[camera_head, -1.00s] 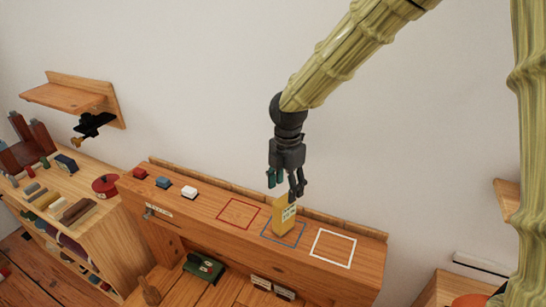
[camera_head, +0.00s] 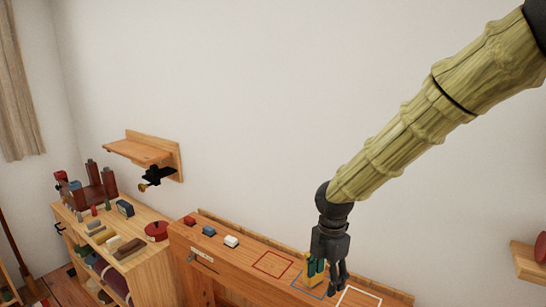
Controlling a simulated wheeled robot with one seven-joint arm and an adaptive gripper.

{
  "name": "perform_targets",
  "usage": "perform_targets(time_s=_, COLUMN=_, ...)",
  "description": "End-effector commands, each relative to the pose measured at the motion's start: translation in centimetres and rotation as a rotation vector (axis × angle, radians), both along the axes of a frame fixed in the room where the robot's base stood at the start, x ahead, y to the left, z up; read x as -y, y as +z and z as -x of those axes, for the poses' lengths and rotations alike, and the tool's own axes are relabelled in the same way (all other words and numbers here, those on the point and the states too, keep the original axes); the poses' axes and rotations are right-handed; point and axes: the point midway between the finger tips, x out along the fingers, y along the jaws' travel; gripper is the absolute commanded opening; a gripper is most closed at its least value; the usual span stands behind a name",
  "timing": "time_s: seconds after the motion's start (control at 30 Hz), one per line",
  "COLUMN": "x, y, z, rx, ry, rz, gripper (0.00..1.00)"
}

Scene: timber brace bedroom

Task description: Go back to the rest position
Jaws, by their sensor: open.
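My gripper (camera_head: 327,278) hangs pointing down over the right part of the wooden bench top (camera_head: 245,257). Its fingers are open. A white square outline (camera_head: 360,298) lies to the right, partly cut by the picture's bottom edge.
Red (camera_head: 190,221), blue (camera_head: 208,230) and white (camera_head: 231,241) small blocks sit along the bench's left part. A wooden shelf unit (camera_head: 155,270) with several items stands left. A wall shelf (camera_head: 141,150) is above it, and another (camera_head: 528,262) is at far right. The wall above is clear.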

Motion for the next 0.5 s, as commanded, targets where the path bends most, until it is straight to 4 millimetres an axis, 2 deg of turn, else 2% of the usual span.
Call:
perform_targets(time_s=0.03, x=-0.1, y=-1.3, z=0.4, rx=-0.009, ry=-0.022, rz=-0.007, gripper=0.57)
perform_targets(time_s=0.37, x=-0.5, y=-7.5, z=2.4, rx=-0.044, ry=-0.207, rz=-0.059, gripper=0.57)
perform_targets(time_s=0.5, x=-0.7, y=-11.1, z=3.8, rx=-0.064, ry=-0.326, rz=-0.086, gripper=0.57)
